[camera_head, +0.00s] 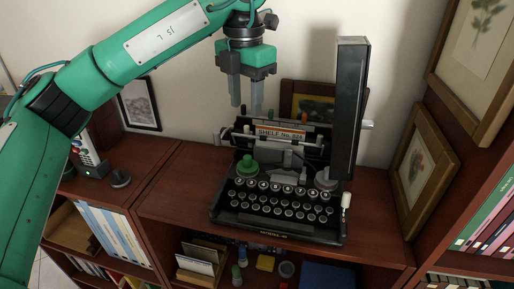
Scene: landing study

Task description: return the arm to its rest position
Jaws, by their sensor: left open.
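My left arm comes in from the left, green with black joints, bent over the wooden shelf unit. My left gripper (246,98) hangs open and empty, fingers pointing down, above and behind the left side of the black typewriter (278,224). The gap between its fingers shows the wall behind. No contact with anything shows. My right gripper is not in view.
The typewriter stands on the wooden shelf top (170,200). A tall dark box (349,110) rises at its right, and a green knob-like thing (247,167) is at its left. A phone (88,152) stands at left. Framed pictures lean at left (140,104) and right (424,170).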

